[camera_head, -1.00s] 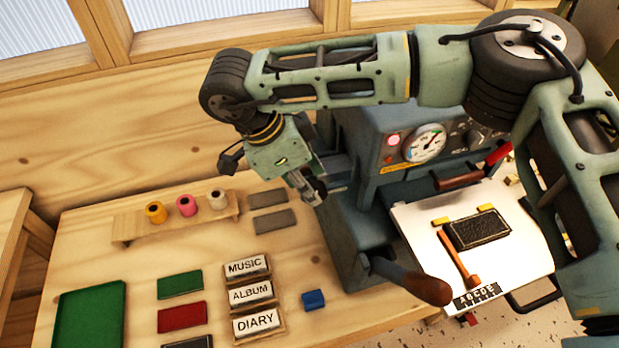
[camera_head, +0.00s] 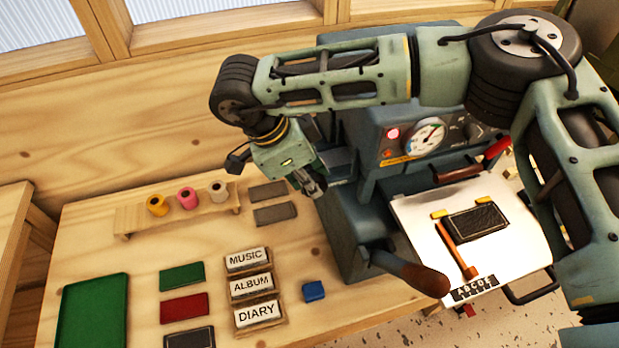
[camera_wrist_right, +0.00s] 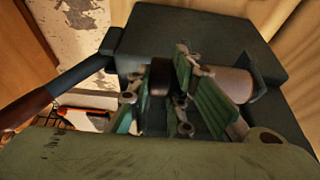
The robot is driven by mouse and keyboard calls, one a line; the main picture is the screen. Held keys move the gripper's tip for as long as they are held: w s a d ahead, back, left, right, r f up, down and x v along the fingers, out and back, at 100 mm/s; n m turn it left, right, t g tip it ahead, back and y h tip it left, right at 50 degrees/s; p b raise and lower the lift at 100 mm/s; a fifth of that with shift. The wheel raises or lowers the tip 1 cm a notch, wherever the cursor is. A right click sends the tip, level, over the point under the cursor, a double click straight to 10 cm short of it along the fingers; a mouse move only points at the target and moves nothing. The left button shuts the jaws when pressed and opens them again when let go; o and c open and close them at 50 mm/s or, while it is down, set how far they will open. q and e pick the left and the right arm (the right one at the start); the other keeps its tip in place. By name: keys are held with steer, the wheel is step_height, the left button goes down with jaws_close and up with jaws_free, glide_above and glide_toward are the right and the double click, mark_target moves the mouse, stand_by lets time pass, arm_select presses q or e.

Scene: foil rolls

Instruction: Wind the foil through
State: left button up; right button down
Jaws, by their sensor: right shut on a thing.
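My right gripper (camera_head: 314,186) reaches down to the left side of the blue-grey press (camera_head: 352,215). In the right wrist view its green fingers (camera_wrist_right: 178,88) are shut on a dark round knob (camera_wrist_right: 160,78). A pale pinkish roll (camera_wrist_right: 232,84) lies just beyond the fingers, against the dark press body. The gripper hides most of the knob and roll in the head view. I cannot make out the foil strip. My left gripper is out of view.
Yellow (camera_head: 157,205), pink (camera_head: 187,199) and grey (camera_head: 218,194) spools stand on a wooden rack at left. Labelled type blocks (camera_head: 250,285) lie before it. The press lever (camera_head: 410,271) sticks out in front. A white plate (camera_head: 500,245) holds a dark cover (camera_head: 476,222).

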steer(key=shift+f+y+b, duration=0.1)
steer(key=shift+y+b, duration=0.2)
steer(key=shift+b, duration=0.25)
steer(key=y+b, duration=0.2)
steer(key=b, duration=0.2)
steer(key=d+g+y+b, duration=0.1)
steer(key=y+b, duration=0.1)
steer(key=b, duration=0.2)
steer(key=shift+w+g+y+b, duration=0.2)
steer(key=shift+g+y+b, duration=0.1)
steer(key=shift+y+b, duration=0.1)
steer(key=shift+d+r+g+y+b, duration=0.1)
steer(key=shift+r+g+y+b, duration=0.2)
steer(key=shift+y+b, duration=0.55)
steer(key=c, duration=1.6)
jaws_free()
steer(key=v, duration=1.2)
